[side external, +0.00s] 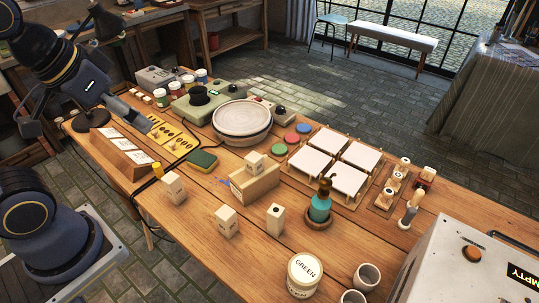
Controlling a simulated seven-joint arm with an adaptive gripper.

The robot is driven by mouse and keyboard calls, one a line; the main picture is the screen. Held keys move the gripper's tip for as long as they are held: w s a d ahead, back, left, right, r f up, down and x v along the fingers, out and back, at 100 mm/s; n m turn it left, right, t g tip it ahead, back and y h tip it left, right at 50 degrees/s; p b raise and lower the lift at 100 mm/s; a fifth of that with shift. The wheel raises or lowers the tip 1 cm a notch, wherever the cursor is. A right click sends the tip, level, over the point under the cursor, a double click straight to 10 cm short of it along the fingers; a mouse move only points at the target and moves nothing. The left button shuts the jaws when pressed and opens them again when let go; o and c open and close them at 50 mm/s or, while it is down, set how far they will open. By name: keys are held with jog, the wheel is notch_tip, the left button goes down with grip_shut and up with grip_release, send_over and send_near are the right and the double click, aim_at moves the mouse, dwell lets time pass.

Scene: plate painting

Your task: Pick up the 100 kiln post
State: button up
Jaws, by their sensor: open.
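Several pale kiln posts stand on the near part of the wooden table. One post (173,188) is at the left, one (226,222) is at the front, and one (275,219) is right of it. Another pale block (256,162) sits at the wooden box. Dark marks show on them, but they are too small to read, so I cannot tell which is the 100 post. My gripper (143,122) is at the upper left, above the table's left end near a yellow card. It is open, apart from all the posts, and I see nothing held.
A wooden box (261,189) stands among the posts. A green sponge (202,161) lies behind them. A teal bottle (320,206) and a GREEN jar (304,274) stand to the right. A round plate wheel (243,117) and white tiles (348,179) are farther back.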

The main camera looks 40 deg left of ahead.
jog(key=shift+o, duration=0.5)
jog(key=n+g, duration=0.1)
jog(key=g, duration=0.5)
send_over(173, 184)
jog(key=a, duration=0.1)
notch_tip(173, 184, down, 18)
jog(key=f, duration=0.9)
jog(key=shift+w+a+f, duration=0.15)
jog(key=shift+w+f, duration=0.2)
jog(key=shift+a+f, duration=0.2)
jog(key=shift+f, duration=1.4)
jog(key=shift+a+f, duration=0.2)
jog(key=shift+f, duration=1.35)
jog(key=shift+c, duration=0.4)
grip_shut()
